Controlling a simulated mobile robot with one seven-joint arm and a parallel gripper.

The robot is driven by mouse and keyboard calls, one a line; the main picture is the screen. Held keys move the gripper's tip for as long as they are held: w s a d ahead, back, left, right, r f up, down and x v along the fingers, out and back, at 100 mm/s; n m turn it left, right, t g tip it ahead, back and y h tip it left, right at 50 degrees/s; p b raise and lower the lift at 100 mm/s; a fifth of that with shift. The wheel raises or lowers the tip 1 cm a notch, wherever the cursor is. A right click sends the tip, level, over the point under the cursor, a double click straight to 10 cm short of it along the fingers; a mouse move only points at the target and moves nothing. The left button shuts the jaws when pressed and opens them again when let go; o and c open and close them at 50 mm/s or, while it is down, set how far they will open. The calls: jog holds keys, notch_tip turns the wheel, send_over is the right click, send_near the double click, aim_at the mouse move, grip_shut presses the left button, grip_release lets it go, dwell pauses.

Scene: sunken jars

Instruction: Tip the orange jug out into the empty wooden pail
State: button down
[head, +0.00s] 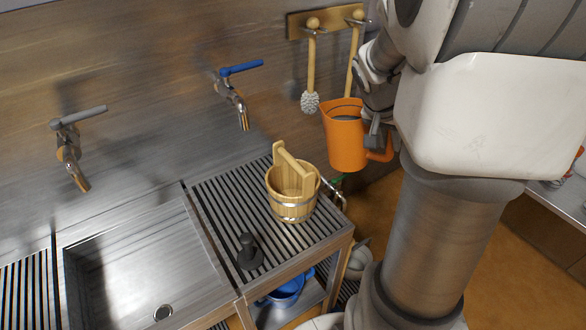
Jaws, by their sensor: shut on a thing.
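The orange jug (346,142) is held upright in the air, to the right of the wooden pail and higher in the picture. Dark contents show inside its mouth. My gripper (376,138) is shut on the jug at its right side, by the handle; the fingertips are partly hidden. The wooden pail (292,204) stands upright on the slatted drainboard, with a raised wooden handle across its top. The part of its inside that shows looks empty. The jug and the pail are apart.
A blue-handled tap (236,98) juts from the wall behind. A sink (135,265) lies left. Brushes (310,75) hang from a rack behind the jug. A blue bowl (287,292) sits below.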

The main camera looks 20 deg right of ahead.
aim_at(360, 135)
jog(key=shift+w+d+f, duration=0.1)
jog(key=shift+d+f, duration=0.1)
jog(key=shift+f, duration=0.15)
notch_tip(360, 135, down, 13)
jog(key=g+h+b, duration=0.2)
jog(key=b, duration=0.8)
jog(key=shift+w+a+r+n+g+h+p, duration=0.25)
jog(key=shift+a+r+n+g+h+p, duration=0.25)
jog(key=shift+r+p, duration=0.75)
jog(key=shift+w+a+r+n+g+h+p, duration=0.3)
jog(key=shift+r+g+h+p, duration=0.4)
jog(key=shift+r, duration=1)
jog(key=shift+w+a+r+n+g+h+p, duration=0.15)
jog(key=shift+a+r+n+g+h+p, duration=0.25)
jog(key=shift+r+p, duration=0.9)
jog(key=shift+r, duration=0.15)
jog(key=shift+w+a+r+n+g+h+p, duration=0.15)
jog(key=shift+w+a+r+g+h+p, duration=0.3)
jog(key=shift+r, duration=0.25)
jog(key=shift+w+a+r+n+g+h+p, duration=0.1)
jog(key=shift+w+a+r+g+h+p, duration=0.3)
jog(key=shift+r, duration=0.35)
jog(key=shift+w+a+r+n+g+h+p, duration=0.15)
jog(key=shift+w+a+r+g+h+p, duration=0.1)
jog(key=shift+w+a+r+h+p, duration=0.3)
jog(key=shift+w+r, duration=0.1)
jog(key=shift+r, duration=0.15)
